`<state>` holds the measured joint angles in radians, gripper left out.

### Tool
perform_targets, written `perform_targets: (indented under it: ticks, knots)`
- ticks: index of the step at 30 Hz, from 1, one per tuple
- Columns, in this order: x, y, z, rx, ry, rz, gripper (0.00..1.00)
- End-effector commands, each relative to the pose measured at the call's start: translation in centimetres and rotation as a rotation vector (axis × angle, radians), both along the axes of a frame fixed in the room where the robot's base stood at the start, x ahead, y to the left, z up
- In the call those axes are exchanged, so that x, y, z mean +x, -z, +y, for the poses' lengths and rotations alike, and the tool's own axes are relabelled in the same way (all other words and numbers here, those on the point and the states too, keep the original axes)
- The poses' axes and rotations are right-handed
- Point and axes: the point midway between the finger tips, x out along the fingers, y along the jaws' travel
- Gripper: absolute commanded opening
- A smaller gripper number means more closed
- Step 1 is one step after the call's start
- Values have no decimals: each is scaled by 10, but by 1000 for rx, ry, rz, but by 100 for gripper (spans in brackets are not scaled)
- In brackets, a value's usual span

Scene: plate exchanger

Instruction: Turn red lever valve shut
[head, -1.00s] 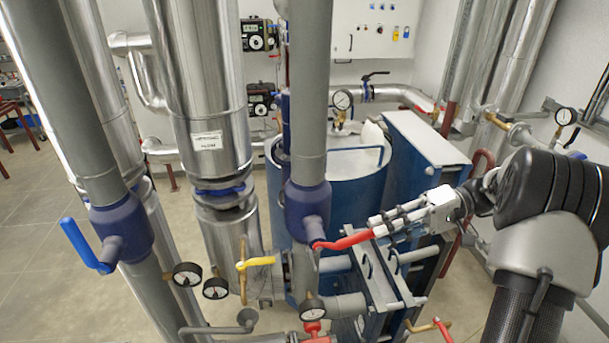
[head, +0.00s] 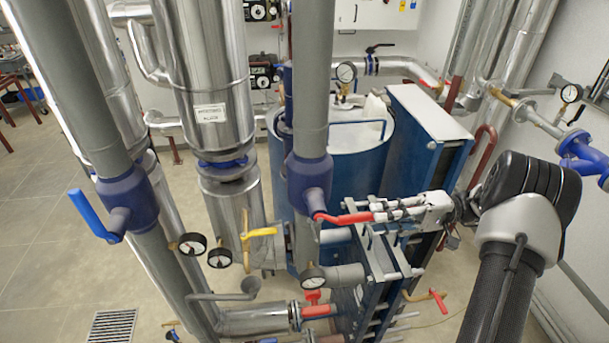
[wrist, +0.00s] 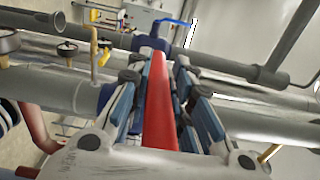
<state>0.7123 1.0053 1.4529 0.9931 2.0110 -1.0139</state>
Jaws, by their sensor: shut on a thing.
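The red lever (head: 345,217) sticks out to the right from the dark blue valve body (head: 309,187) on the grey vertical pipe in the middle of the head view. My gripper (head: 385,211) comes in from the right and is shut on the outer part of the lever. The lever lies across the vertical pipe. The lever's outer end is hidden by my gripper.
Just below my gripper stands the blue plate exchanger frame (head: 375,265) with rods. A yellow lever (head: 262,232) and pressure gauges (head: 313,278) are to the left and below. A second valve with a blue lever (head: 92,213) is at the far left. Open floor (head: 45,260) lies at left.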

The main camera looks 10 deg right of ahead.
Motion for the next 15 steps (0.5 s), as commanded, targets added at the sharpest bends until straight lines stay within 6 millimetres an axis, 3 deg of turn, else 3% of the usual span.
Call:
perform_targets:
  ticks: [3,4,12,15]
  knots:
    - [-2,1,3,2,-14,7,0]
    - [-2,0,3,2,-14,7,22]
    - [-2,0,3,1,-11,7,40]
    - [-1,0,3,1,-10,6,41]
